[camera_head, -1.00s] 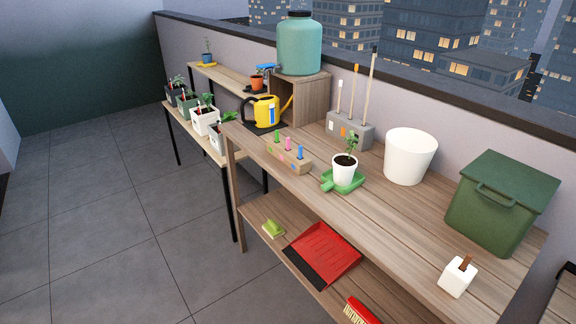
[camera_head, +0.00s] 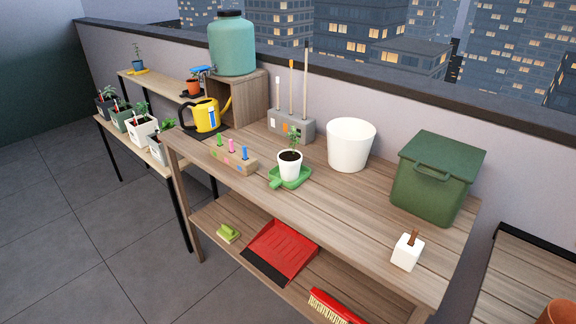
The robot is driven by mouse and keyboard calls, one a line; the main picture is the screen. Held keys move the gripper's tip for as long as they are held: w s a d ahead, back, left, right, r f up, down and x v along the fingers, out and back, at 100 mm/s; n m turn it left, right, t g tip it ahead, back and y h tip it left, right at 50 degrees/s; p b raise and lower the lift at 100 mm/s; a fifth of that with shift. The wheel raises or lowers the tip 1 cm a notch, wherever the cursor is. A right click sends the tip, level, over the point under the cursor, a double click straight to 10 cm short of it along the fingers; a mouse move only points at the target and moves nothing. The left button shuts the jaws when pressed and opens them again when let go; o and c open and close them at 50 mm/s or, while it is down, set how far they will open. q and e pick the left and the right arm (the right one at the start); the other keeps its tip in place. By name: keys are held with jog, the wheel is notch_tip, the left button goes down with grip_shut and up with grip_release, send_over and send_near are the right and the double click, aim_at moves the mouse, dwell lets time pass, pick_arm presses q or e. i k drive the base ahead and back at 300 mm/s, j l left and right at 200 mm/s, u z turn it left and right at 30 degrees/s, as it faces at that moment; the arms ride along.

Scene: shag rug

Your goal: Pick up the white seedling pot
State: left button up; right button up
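The white seedling pot (camera_head: 290,168) stands upright on a green saucer-like tray (camera_head: 277,183) on the wooden bench. It holds dark soil and a small green seedling (camera_head: 293,140). Neither of my grippers is in view.
On the bench (camera_head: 330,205), a wooden block with coloured pegs (camera_head: 232,158) is left of the pot. A grey tool holder (camera_head: 291,125) and white bucket (camera_head: 350,145) stand behind it. A green lidded bin (camera_head: 436,178) and small white block (camera_head: 407,251) are to the right.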

aim_at(290, 161)
jog(key=z, duration=1.85)
jog(key=l+u, duration=0.1)
jog(key=u, duration=1.8)
jog(key=i+j, duration=0.15)
jog(key=j, duration=0.15)
jog(key=i+j+z, duration=0.2)
jog(key=i+j, duration=0.15)
jog(key=j, duration=0.25)
jog(key=i+j, duration=0.1)
jog(key=j, duration=0.25)
